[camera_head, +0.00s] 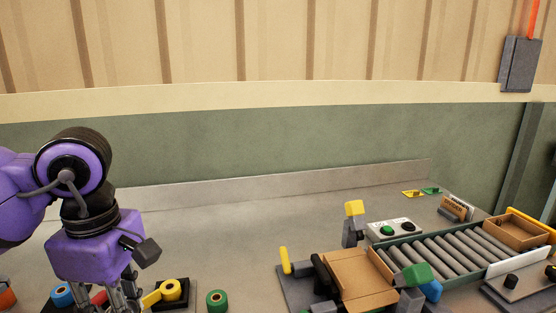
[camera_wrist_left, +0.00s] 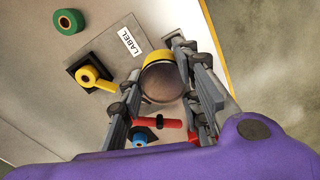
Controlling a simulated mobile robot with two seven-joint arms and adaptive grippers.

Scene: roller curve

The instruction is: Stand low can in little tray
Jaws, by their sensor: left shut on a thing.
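My left gripper (camera_head: 118,300) points down over the left part of the table. In the left wrist view its fingers (camera_wrist_left: 158,66) are shut on a round low can (camera_wrist_left: 162,84) with a brownish face and a yellow edge. In the head view the can is hidden behind the gripper or below the frame. A brown open tray (camera_head: 362,285) stands at the near end of the roller conveyor. A smaller brown tray (camera_head: 540,239) stands at its far right end. I cannot tell which the task means. My right gripper is not in view.
Yellow (camera_head: 172,290), green (camera_head: 216,301) and blue (camera_head: 62,295) tape rolls lie near the gripper. A red object (camera_wrist_left: 158,122) lies under it. The conveyor (camera_head: 440,253) and a white button box (camera_head: 390,230) fill the right. The middle of the table is clear.

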